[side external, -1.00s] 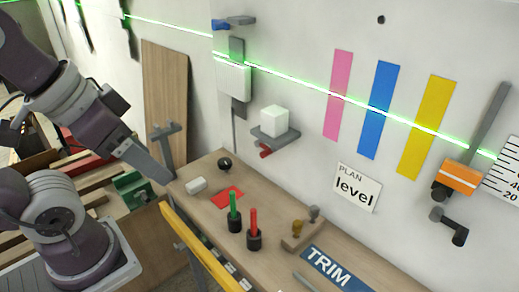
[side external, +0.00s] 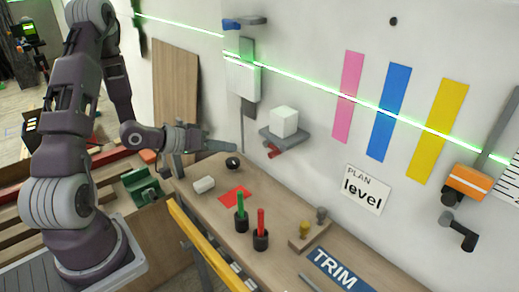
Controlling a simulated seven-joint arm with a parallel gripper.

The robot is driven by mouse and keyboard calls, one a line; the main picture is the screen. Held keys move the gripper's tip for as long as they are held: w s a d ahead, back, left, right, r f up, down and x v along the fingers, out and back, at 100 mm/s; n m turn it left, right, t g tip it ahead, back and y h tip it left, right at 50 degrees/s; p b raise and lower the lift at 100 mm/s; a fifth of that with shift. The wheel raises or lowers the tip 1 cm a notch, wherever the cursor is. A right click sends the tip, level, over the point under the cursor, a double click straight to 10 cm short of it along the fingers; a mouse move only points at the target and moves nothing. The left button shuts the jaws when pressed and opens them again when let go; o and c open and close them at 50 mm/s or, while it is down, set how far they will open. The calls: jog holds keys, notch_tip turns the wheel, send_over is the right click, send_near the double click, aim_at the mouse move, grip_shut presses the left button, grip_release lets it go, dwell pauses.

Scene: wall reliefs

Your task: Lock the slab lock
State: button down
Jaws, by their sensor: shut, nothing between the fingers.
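My gripper (side external: 234,147) is shut and empty, pointing right above the bench's left end, left of the wall fittings. On the wall, a white slab (side external: 242,80) sits on a dark vertical rail, with a grey lever with a blue end (side external: 238,23) above it. Below right, a grey shelf (side external: 297,136) carries a white cube (side external: 284,121), and a small red handle (side external: 274,151) shows under the shelf. I cannot tell which of these fittings is the slab lock. My gripper appears apart from all of them.
An orange slider (side external: 467,182) is on the right wall. A green laser line crosses the wall.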

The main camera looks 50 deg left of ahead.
jog(key=n+t, duration=0.1)
jog(key=s+r+n+t, duration=0.1)
jog(key=a+n+t, duration=0.1)
jog(key=n, duration=0.1)
jog(key=shift+s+r+h, duration=0.25)
jog(key=shift+s+h, duration=0.05)
jog(key=shift+h, duration=0.1)
jog(key=w+d+f, duration=0.3)
jog(key=w+d, duration=0.2)
jog(key=w, duration=0.4)
jog(key=shift+w+d+f, duration=0.2)
jog(key=shift+w+f, duration=0.1)
jog(key=shift+w, duration=0.05)
